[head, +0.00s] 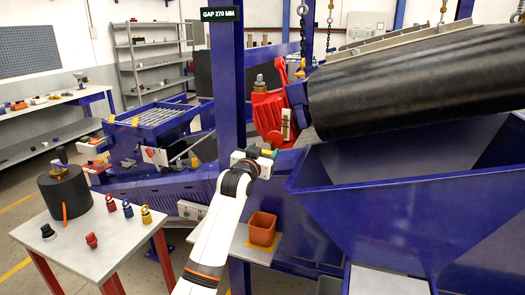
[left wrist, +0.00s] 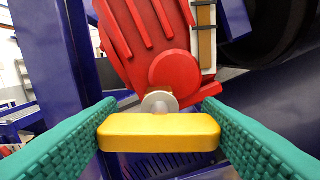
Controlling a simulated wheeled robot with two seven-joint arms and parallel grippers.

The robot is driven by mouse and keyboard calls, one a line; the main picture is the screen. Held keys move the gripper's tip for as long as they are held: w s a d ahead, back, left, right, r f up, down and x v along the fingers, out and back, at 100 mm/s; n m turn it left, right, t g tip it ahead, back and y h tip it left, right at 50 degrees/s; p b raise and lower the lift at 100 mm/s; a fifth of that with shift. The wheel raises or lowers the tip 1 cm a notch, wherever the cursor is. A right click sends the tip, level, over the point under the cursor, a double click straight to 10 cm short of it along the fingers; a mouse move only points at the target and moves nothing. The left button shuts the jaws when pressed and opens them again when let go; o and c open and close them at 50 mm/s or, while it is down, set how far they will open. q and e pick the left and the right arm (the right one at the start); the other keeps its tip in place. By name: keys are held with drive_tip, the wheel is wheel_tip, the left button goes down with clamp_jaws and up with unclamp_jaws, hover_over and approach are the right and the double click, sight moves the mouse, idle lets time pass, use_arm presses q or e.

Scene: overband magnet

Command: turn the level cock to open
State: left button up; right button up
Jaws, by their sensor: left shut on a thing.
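The level cock has a yellow bar handle (left wrist: 160,133) on a round grey stem (left wrist: 159,101), below the red gear housing (left wrist: 150,45). In the left wrist view the handle lies crosswise, level in the picture. My left gripper (left wrist: 161,106) is shut on the handle, with one green ribbed finger at each end. In the head view my left gripper (head: 266,155) is beside the blue post, just below the red housing (head: 269,110). There the handle is mostly hidden by the gripper. My right gripper is in neither view.
A blue post (head: 228,80) with a gap sign (head: 220,14) stands close to my left arm. A black belt drum (head: 415,85) hangs over a blue hopper (head: 400,195) at right. An orange bin (head: 262,229) sits below the gripper. A grey table (head: 85,238) holds several shackles.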

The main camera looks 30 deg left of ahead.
use_arm(q)
drive_tip(key=m+p, duration=0.2)
drive_tip(key=m, duration=0.2)
drive_tip(key=shift+r+p, duration=0.15)
drive_tip(key=shift+p, duration=0.15)
drive_tip(key=m+p, duration=0.2)
drive_tip(key=m, duration=0.3)
drive_tip(key=m+p, duration=0.2)
drive_tip(key=m, duration=0.2)
drive_tip(key=shift+d, duration=0.1)
drive_tip(key=shift+f+m+p, duration=0.15)
drive_tip(key=shift+m+p, duration=0.25)
drive_tip(key=shift+m, duration=0.5)
drive_tip(key=shift+f+m+p, duration=0.15)
drive_tip(key=shift+m+p, duration=0.25)
drive_tip(key=shift+m, duration=0.8)
drive_tip(key=o, duration=1)
